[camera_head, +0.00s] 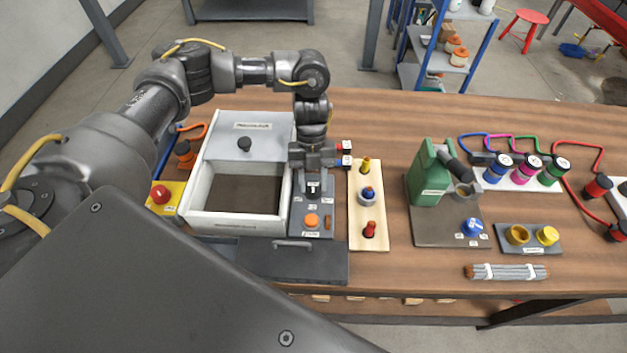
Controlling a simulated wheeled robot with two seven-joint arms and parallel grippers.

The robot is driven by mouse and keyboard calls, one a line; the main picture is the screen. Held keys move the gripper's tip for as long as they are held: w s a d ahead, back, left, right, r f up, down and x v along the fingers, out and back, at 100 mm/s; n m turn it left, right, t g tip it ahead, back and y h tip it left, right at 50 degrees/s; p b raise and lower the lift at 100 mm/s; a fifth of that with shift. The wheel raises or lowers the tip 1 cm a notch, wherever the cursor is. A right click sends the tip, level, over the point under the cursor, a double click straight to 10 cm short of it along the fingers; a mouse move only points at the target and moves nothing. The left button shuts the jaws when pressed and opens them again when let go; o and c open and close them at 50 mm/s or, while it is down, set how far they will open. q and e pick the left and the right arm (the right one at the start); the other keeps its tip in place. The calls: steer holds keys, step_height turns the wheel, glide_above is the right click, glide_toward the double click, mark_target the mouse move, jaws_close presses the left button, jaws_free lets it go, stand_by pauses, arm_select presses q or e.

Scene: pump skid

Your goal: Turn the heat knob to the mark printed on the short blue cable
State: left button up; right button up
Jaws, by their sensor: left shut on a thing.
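My left gripper (313,178) points down over a small grey control panel (297,228) beside the white box. It is shut on a small dark knob on that panel; the jaws hide most of it. Small white labels surround the spot, too small to read. An orange knob (311,220) sits lower on the panel. A blue knob (472,226) with small labels stands on the dark plate at right. I cannot tell which knob is the heat knob. A blue cable (474,136) runs at the back right; no mark on it is readable. My right gripper is not in view.
The white box (205,170) has a grey lid part with a black knob. A red button (160,194) stands left of it. A wooden board (369,237) with pegs, a green machine (430,172) and a grey bundle (507,272) lie to the right. Coloured plugs line the back right.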

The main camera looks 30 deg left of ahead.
arm_select(q)
steer(key=shift+w, duration=0.1)
steer(key=o, duration=1)
steer(key=b+v, duration=0.1)
steer(key=v, duration=0.9)
steer(key=shift+w+r, duration=0.1)
steer(key=shift+r, duration=0.3)
